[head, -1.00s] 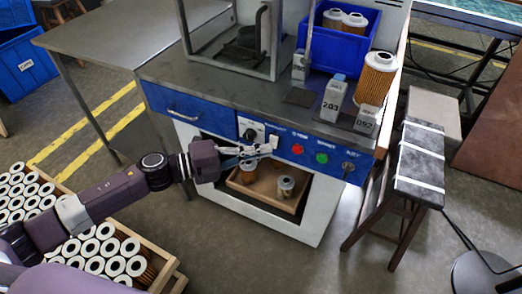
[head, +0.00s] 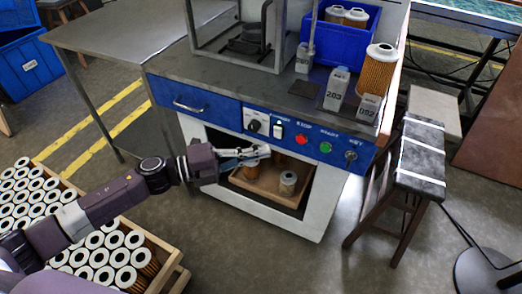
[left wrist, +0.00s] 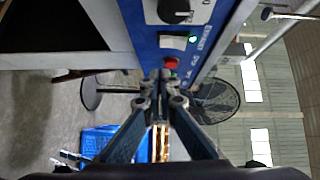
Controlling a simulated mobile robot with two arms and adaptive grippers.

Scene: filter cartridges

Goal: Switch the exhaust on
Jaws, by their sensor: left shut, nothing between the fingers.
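The blue control panel (head: 312,133) on the bench front carries a white rocker switch (head: 276,131), between a black dial knob (head: 254,125) and a red button (head: 299,147). The switch also shows in the left wrist view (left wrist: 173,42), with a small green light (left wrist: 193,40) glowing beside it. My left gripper (head: 266,151) is shut and empty, just below the switch and apart from it, in front of the cabinet opening. The small panel label is too blurred to read surely. My right gripper is not in view.
A green button (head: 326,148) and a key switch (head: 351,155) sit further right. A crate of filters (head: 150,272) stands at lower left, a stool (head: 420,160) at right.

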